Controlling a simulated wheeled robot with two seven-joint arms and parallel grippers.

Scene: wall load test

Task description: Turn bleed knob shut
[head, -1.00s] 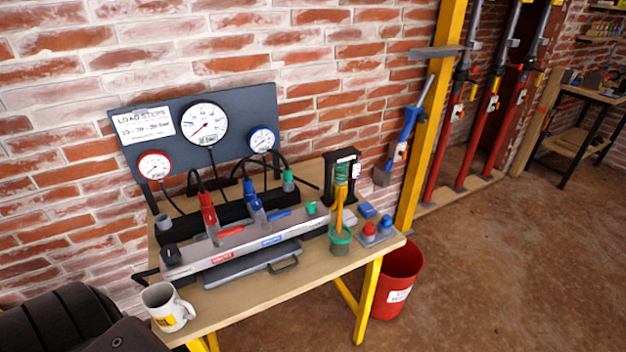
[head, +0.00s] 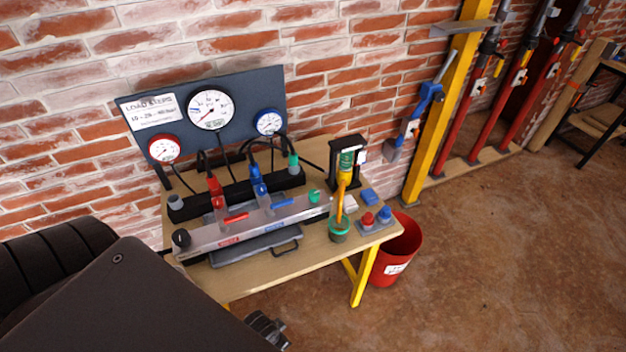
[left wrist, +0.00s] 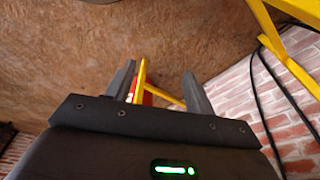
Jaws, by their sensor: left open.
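A manifold block (head: 262,228) lies on the wooden workbench with a red lever (head: 237,217) and a blue lever (head: 283,203) on it. A round black knob (head: 181,238) sits at its left end and a small green knob (head: 314,195) near its right end. I cannot read which is the bleed knob. My left arm covers the bench's front left corner in the head view. My left gripper (left wrist: 158,88) shows in the left wrist view, open and empty, with floor and yellow legs beyond its fingers. My right gripper is not in view.
A gauge panel (head: 215,110) stands behind the bench against the brick wall. A green-topped pump with a yellow handle (head: 342,190) and red and blue caps (head: 367,219) stand at the right. A red bucket (head: 402,247) is beside the bench. Floor is clear at right.

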